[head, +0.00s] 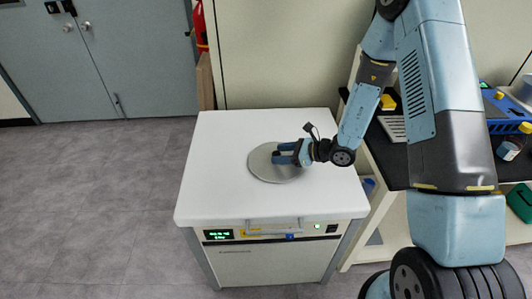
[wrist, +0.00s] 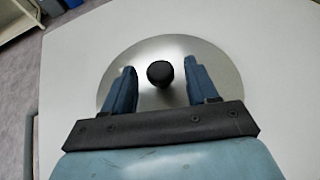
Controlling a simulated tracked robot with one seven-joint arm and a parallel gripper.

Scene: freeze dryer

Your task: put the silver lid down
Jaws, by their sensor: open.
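The silver lid (head: 267,173) is a round flat metal disc lying on the white top of the freeze dryer (head: 225,140). In the wrist view the lid (wrist: 222,72) has a black round knob (wrist: 160,73) at its middle. My gripper (head: 283,154) is over the lid, coming from the right. In the wrist view my gripper (wrist: 160,80) is open, with one blue finger on each side of the knob and a gap to each. Part of the lid is hidden behind the fingers and the gripper body.
The freeze dryer's front has a green display (head: 218,235) and a handle. A dark-topped bench (head: 395,160) with a blue rack and bottles stands at the right. The white top around the lid is clear. Grey floor (head: 90,200) is free at the left.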

